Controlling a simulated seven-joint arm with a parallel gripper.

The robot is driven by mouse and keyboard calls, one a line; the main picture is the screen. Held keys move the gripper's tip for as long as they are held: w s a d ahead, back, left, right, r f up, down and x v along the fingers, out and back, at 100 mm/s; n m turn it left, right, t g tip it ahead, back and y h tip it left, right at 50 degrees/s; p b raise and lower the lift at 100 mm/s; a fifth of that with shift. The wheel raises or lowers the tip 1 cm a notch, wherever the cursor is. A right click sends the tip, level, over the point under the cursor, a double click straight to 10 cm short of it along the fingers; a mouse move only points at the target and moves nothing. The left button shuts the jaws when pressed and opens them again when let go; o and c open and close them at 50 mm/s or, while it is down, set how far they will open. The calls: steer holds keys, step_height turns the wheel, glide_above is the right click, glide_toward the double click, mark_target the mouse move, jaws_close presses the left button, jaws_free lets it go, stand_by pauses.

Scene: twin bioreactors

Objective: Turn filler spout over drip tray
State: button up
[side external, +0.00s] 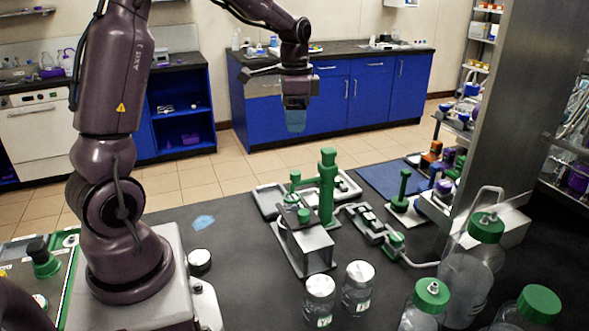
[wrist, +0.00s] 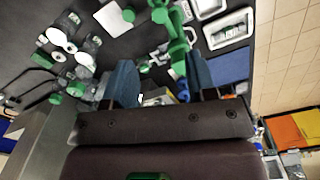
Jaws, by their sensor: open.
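The green filler (side external: 327,190) stands upright as a post near the middle of the bench, with a short green arm, apparently its spout (side external: 295,177), pointing left. Two light-rimmed shallow trays lie behind it, a left one (side external: 259,203) and a right one (side external: 357,193); I cannot tell which is the drip tray. In the wrist view the green filler (wrist: 178,48) shows above and between my fingers, with a tray (wrist: 230,44) to its upper right. My gripper (side external: 296,124) is open and empty, pointing down with blue fingertips, above and behind the filler; it also shows in the wrist view (wrist: 161,80).
A grey block fixture (side external: 306,248) stands in front of the filler. Two lidded jars (side external: 319,300) and green-capped bottles (side external: 425,305) stand nearer the camera. A metal pillar (side external: 490,110) rises at right. The bench left of the fixture is mostly clear.

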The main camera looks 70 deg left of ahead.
mark_target(294, 172)
step_height(294, 172, down, 12)
steer(key=shift+f, duration=0.25)
stand_by(0.3)
jaws_close()
